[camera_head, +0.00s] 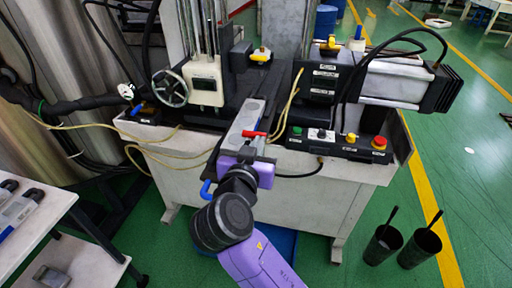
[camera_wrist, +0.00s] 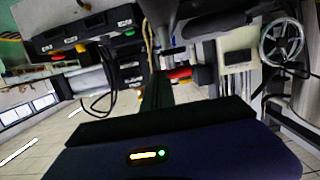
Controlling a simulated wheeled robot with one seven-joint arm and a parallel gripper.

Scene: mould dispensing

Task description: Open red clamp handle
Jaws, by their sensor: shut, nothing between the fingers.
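The red clamp handle (camera_head: 254,133) lies roughly level across the narrow grey fixture (camera_head: 244,118) at the front middle of the machine. It also shows in the wrist view as a short red bar (camera_wrist: 179,73). My gripper (camera_wrist: 158,87) is shut and empty. Its dark fingers point toward the fixture, with the red handle just right of their tips in the wrist view. I cannot tell whether they touch it. In the head view, my purple wrist is just in front of the handle, and my fingertips are hard to make out.
A blue handle (camera_head: 206,189) shows left of my wrist. The button panel (camera_head: 338,145) stands to the right and the handwheel (camera_head: 169,89) to the left. Thin yellow cables run near the fixture. Two black cups (camera_head: 383,246) (camera_head: 420,250) stand on the floor at right.

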